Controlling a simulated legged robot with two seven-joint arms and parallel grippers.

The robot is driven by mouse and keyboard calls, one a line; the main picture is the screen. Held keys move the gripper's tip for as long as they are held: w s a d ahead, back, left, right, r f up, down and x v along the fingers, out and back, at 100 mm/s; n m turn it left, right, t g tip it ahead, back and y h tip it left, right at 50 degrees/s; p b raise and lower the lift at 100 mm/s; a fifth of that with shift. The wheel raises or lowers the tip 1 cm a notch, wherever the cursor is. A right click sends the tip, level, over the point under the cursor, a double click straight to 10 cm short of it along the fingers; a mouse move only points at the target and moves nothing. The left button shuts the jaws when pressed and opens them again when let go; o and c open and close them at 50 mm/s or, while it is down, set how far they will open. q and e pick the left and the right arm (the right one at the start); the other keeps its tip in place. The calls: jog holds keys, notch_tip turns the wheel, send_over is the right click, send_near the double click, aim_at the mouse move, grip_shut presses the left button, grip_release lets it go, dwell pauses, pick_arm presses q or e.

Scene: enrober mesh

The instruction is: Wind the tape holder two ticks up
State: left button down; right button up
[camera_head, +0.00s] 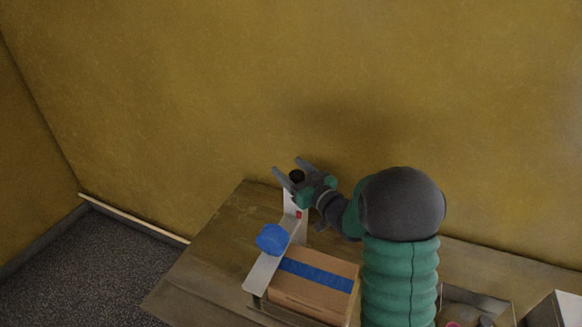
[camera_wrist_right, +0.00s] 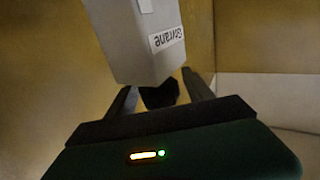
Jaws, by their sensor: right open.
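The tape holder is a pale upright post (camera_head: 291,203) with a small red mark and a flat light arm carrying a blue tape roll (camera_head: 273,238). A dark round knob (camera_head: 297,176) sits at the top of the post. My right gripper (camera_head: 288,167) is open at the knob, with its fingers pointing up and left. In the right wrist view the dark knob (camera_wrist_right: 160,94) lies between the two spread fingers, and I cannot tell whether they touch it. The grey post (camera_wrist_right: 150,55) there bears a label with upside-down lettering. My left gripper is out of view.
A brown carton (camera_head: 310,295) with a blue tape strip stands under the holder's arm. The wooden table (camera_head: 205,262) is clear to the left. A tray (camera_head: 478,297) with small items and a white box (camera_head: 556,311) are at the right. A yellow wall rises behind.

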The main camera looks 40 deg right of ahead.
jog(key=shift+w+a+f, duration=0.1)
jog(key=shift+w, duration=0.1)
jog(key=shift+c, duration=1)
grip_shut()
jog(key=shift+n+y, duration=0.3)
jog(key=shift+y, duration=0.1)
jog(key=n+y, duration=0.1)
jog(key=y, duration=0.1)
jog(key=n+y, duration=0.1)
jog(key=y, duration=0.1)
jog(key=shift+s+a+n+p, duration=0.1)
jog(key=shift+a+n+p, duration=0.15)
jog(key=shift+n+p, duration=0.05)
jog(key=shift+s+a+n+g+y+p, duration=0.1)
jog(key=shift+a+n+g+y+p, duration=0.15)
jog(key=shift+n+g+y, duration=0.8)
jog(key=shift+s+a+n+g+y+p, duration=0.15)
jog(key=shift+n+y, duration=0.6)
jog(key=shift+y, duration=0.9)
jog(key=shift+a, duration=0.1)
